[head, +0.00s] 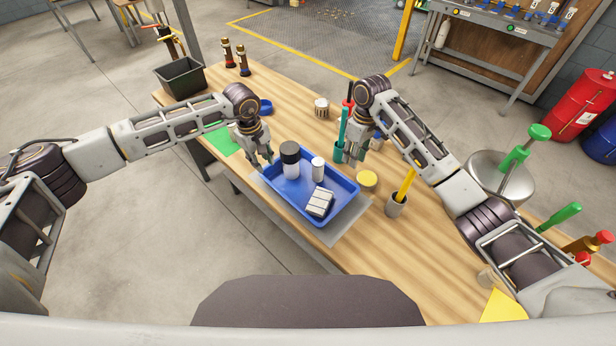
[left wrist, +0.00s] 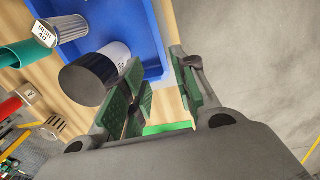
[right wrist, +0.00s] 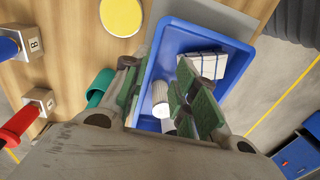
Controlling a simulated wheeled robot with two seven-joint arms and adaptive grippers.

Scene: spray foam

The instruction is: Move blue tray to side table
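The blue tray (head: 336,213) rests on a grey mat on the wooden table. It holds a black-capped white jar (head: 290,160), a small white cylinder (head: 318,169) and a white block with dark lines (head: 319,203). My left gripper (head: 264,157) is at the tray's left end; its green-padded fingers are apart in the left wrist view (left wrist: 155,92), near the tray rim and jar. My right gripper (head: 350,153) is by the tray's far right edge; its fingers are apart in the right wrist view (right wrist: 162,98), with the tray wall between or below them. I cannot tell whether either touches the tray.
A dark bin (head: 180,77) sits at the table's far left corner. A workbench (head: 495,30) stands at the back right. Floor left of the table is clear.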

